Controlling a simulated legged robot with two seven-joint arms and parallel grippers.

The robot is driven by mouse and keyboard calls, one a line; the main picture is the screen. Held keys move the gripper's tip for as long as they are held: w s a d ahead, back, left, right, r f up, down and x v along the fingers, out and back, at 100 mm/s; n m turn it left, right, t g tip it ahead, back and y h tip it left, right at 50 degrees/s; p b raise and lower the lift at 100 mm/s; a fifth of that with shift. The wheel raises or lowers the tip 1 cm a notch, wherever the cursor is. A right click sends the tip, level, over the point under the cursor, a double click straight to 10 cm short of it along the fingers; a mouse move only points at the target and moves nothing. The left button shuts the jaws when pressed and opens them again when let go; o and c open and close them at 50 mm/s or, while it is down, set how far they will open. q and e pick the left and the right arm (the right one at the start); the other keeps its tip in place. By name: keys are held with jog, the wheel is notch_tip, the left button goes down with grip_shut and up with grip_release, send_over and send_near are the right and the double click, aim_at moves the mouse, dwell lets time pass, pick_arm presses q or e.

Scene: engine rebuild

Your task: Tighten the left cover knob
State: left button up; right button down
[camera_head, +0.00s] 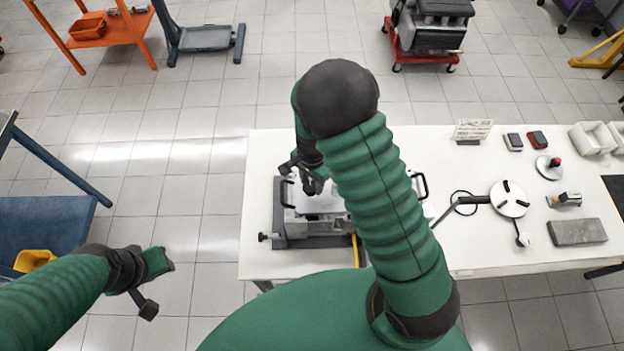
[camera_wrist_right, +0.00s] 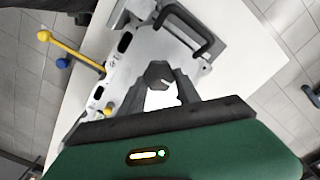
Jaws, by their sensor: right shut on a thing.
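The engine block (camera_head: 312,228) sits on the white table with a pale cover (camera_head: 318,203) on top, partly hidden by my right arm. My right gripper (camera_head: 312,188) points down over the cover's left part. In the right wrist view its fingers (camera_wrist_right: 160,88) are closed around a small dark knob (camera_wrist_right: 158,71) on the cover. The knob's far side and base are partly hidden.
A black handle (camera_wrist_right: 188,38) stands close to the knob. A yellow ball-ended rod (camera_wrist_right: 72,51) sticks out beside the cover. A white disc tool (camera_head: 510,199), a grey block (camera_head: 577,232) and white bins (camera_head: 592,139) lie at the table's right.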

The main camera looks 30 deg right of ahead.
aim_at(312, 185)
jog(key=shift+w+m, duration=0.1)
jog(key=shift+m, duration=0.2)
dwell(0.4)
jog(key=c, duration=0.9)
grip_release()
jog(key=shift+o, duration=0.2)
jog(key=shift+r, duration=0.1)
notch_tip(312, 185, up, 17)
jog(key=b, duration=0.1)
jog(key=shift+f+b, duration=0.2)
jog(key=shift+b, duration=0.1)
jog(key=shift+f, duration=0.1)
